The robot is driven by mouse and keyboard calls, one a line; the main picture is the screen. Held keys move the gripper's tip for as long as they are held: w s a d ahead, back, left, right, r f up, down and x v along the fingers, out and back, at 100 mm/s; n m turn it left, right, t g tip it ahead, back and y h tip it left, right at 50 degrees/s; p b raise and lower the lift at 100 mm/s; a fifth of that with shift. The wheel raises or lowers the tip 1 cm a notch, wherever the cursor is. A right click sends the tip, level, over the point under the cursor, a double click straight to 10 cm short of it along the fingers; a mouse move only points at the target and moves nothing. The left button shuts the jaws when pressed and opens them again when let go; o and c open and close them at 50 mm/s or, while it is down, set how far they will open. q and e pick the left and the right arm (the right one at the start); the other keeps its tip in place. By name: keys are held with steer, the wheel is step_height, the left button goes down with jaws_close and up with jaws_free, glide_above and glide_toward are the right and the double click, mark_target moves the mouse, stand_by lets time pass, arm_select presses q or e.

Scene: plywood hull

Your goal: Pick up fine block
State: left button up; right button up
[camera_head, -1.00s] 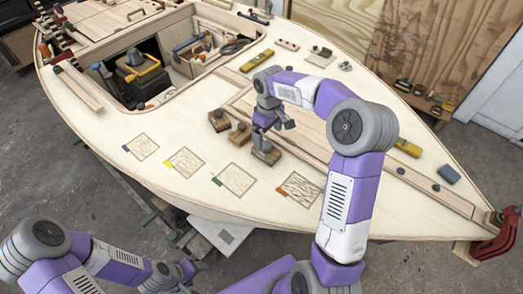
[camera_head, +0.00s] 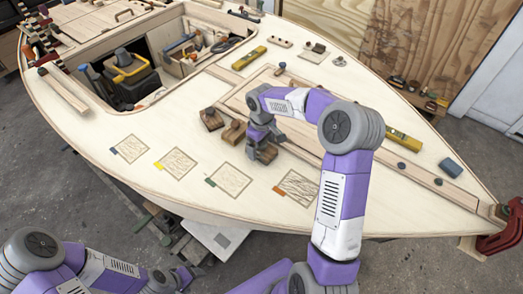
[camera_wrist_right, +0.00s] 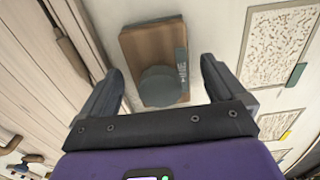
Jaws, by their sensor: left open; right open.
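Three small wooden blocks with dark knobs stand on the pale deck: a left one (camera_head: 211,119), a middle one (camera_head: 233,132) and a right one (camera_head: 266,155). My right gripper (camera_head: 265,141) is open, low over the right block and partly hiding it. In the right wrist view, a brown block (camera_wrist_right: 150,42) with a round grey knob and a grey label lies between the open fingers (camera_wrist_right: 161,66), with gaps at both sides. I cannot read the label clearly. My left gripper (camera_head: 186,278) is open and empty, below the deck edge at lower left.
Several framed patches with coloured tabs, one of them a dark-grained patch (camera_head: 297,187), lie along the near deck. An open hatch (camera_head: 140,80) is at left.

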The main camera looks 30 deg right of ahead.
steer(key=c, duration=1.3)
steer(key=shift+o, duration=0.2)
step_height(320, 180, up, 10)
steer(key=p, duration=0.3)
steer(key=o, duration=0.6)
steer(key=shift+c, duration=0.2)
steer(key=c, duration=0.3)
steer(key=shift+c, duration=0.2)
